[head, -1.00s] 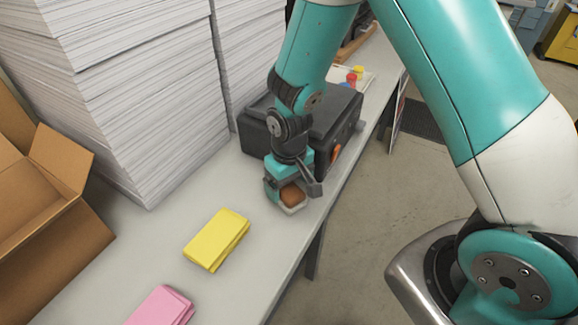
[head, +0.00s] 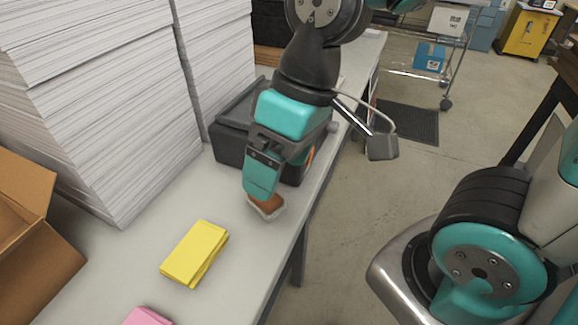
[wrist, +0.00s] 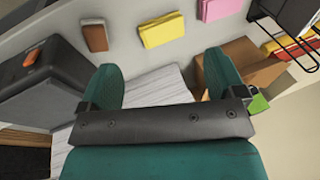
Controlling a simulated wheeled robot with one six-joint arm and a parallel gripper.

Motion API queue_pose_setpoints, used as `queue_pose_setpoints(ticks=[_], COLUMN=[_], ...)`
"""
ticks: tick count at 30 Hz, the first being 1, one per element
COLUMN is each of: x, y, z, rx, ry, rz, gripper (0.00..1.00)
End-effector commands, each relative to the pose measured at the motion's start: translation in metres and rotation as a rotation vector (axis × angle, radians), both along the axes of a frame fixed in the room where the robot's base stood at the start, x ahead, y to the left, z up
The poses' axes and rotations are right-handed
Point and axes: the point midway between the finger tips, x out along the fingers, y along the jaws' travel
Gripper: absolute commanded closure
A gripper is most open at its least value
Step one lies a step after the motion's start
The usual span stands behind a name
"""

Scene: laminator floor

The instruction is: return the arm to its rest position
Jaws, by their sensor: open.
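My gripper (head: 260,180) hangs above the grey table in the head view, in front of the black machine. In the wrist view its two teal fingers (wrist: 163,80) are spread apart with nothing between them. A brown-and-white block (head: 268,206) appears just below the gripper in the head view, partly hidden by it. In the wrist view the block (wrist: 95,36) lies on the table, apart from the fingers.
A black machine (head: 228,145) stands behind the gripper. Tall paper stacks (head: 90,110) and a cardboard box (head: 30,240) stand left. A yellow pad (head: 195,253) and a pink pad (head: 147,317) lie in front. Floor right of the table (head: 350,230) is open.

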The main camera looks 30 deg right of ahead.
Motion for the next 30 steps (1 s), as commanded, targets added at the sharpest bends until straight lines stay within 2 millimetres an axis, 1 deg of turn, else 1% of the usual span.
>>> queue_pose_setpoints(ticks=[1, 3, 6, 30], x=[-0.012, -0.024, -0.032, -0.032], y=[0.001, 0.003, 0.004, 0.004], z=[0.006, 0.011, 0.013, 0.013], rx=[0.016, 0.031, 0.039, 0.039], ry=[-0.011, -0.018, -0.020, -0.020], rz=[0.024, 0.050, 0.067, 0.067], gripper=[0.11, 0.11, 0.11, 0.11])
